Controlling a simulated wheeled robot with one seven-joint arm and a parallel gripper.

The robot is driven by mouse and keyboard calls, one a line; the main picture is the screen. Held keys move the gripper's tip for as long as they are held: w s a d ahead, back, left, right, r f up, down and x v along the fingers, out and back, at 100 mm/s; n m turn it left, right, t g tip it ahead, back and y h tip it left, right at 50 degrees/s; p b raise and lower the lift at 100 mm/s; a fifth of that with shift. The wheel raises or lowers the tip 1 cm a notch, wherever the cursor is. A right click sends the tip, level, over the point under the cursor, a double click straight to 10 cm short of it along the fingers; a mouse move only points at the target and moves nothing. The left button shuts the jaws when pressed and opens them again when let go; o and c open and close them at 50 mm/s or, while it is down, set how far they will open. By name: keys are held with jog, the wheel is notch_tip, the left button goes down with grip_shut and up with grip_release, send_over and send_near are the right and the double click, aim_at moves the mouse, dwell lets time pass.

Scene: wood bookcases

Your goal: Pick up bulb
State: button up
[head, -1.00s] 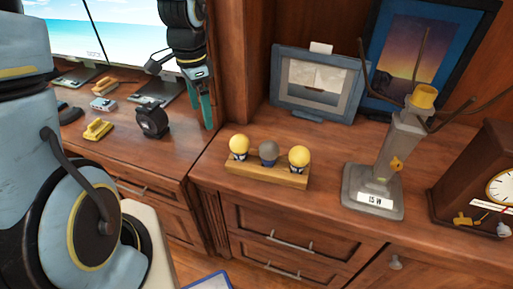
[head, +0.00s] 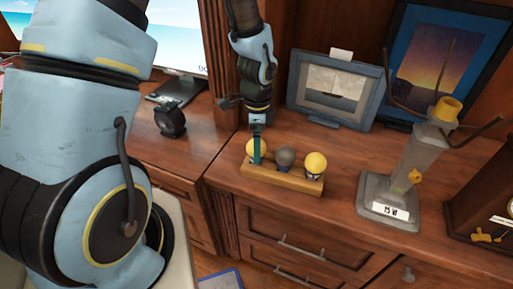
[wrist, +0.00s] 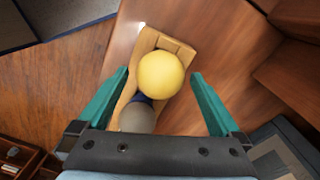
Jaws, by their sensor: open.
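Three round bulbs stand in a wooden holder (head: 283,180) on the cabinet top: a left yellow bulb (head: 249,147), a grey bulb (head: 285,157) and a right yellow bulb (head: 315,164). My gripper (head: 256,152) points down at the left yellow bulb, and a teal finger partly covers it in the head view. In the wrist view, the fingers are open on either side of a yellow bulb (wrist: 160,74), with gaps visible. The grey bulb (wrist: 137,117) is closer to the gripper's base there. The right yellow bulb is hidden in that view.
A grey lamp stand (head: 402,180) with branching arms stands to the right of the holder. A framed picture (head: 335,88) is behind it, close to my arm. A clock case (head: 482,205) is at far right. A black device (head: 169,119) sits on the left desk.

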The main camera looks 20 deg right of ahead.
jog(key=shift+f, duration=0.95)
jog(key=c, duration=1)
